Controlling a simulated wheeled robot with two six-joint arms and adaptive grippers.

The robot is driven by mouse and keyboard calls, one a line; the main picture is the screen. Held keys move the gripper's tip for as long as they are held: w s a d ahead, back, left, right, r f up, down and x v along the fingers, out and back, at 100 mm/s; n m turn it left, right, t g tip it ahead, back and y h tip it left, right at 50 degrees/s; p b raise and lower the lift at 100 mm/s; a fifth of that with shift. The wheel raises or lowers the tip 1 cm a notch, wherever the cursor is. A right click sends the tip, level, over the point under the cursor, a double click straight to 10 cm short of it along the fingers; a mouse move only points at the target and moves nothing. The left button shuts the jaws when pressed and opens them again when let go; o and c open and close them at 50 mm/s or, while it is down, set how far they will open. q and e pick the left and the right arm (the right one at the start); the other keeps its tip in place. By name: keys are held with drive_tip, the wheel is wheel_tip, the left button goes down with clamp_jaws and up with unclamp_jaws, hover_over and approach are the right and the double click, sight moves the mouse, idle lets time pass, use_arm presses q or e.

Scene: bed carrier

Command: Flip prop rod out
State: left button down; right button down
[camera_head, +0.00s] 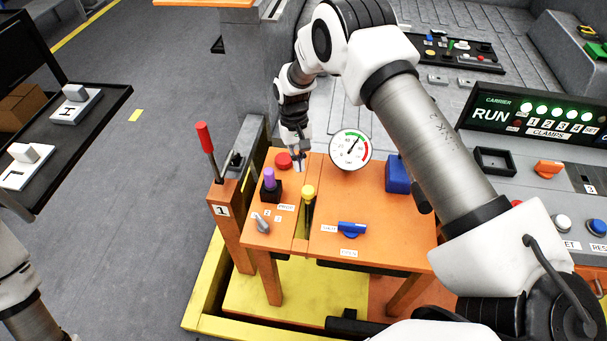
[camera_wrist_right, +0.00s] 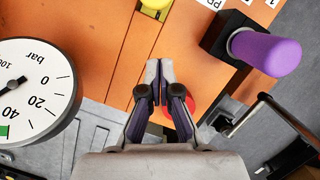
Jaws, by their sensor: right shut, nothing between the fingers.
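I cannot make out a prop rod for certain. A purple-topped lever (camera_head: 269,179) on a black block stands at the left of the orange table, beside a small label that seems to read PROP. It also shows at the upper right of the right wrist view (camera_wrist_right: 265,52). My right gripper (camera_head: 300,163) is shut and empty above the table's far edge, near a red button (camera_head: 284,160). In the wrist view its fingertips (camera_wrist_right: 160,68) point at bare orange tabletop, with the red button partly hidden behind them. My left gripper is out of view.
A pressure gauge (camera_head: 350,149) stands right of the gripper. A yellow knob (camera_head: 308,192), blue handle (camera_head: 352,229), grey switch (camera_head: 261,222) and blue block (camera_head: 397,174) are on the orange table (camera_head: 385,235). A red-handled lever (camera_head: 205,138) rises at its left.

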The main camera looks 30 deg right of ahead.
drive_tip(key=s, duration=0.1)
drive_tip(key=s+p, duration=0.1)
drive_tip(key=s+f, duration=0.1)
drive_tip(key=shift+s+a, duration=0.2)
drive_tip(key=shift+a, duration=0.15)
drive_tip(key=shift+s+a, duration=0.1)
drive_tip(key=shift+s, duration=0.35)
drive_tip(key=shift+f, duration=0.1)
drive_tip(key=shift+w+f, duration=0.1)
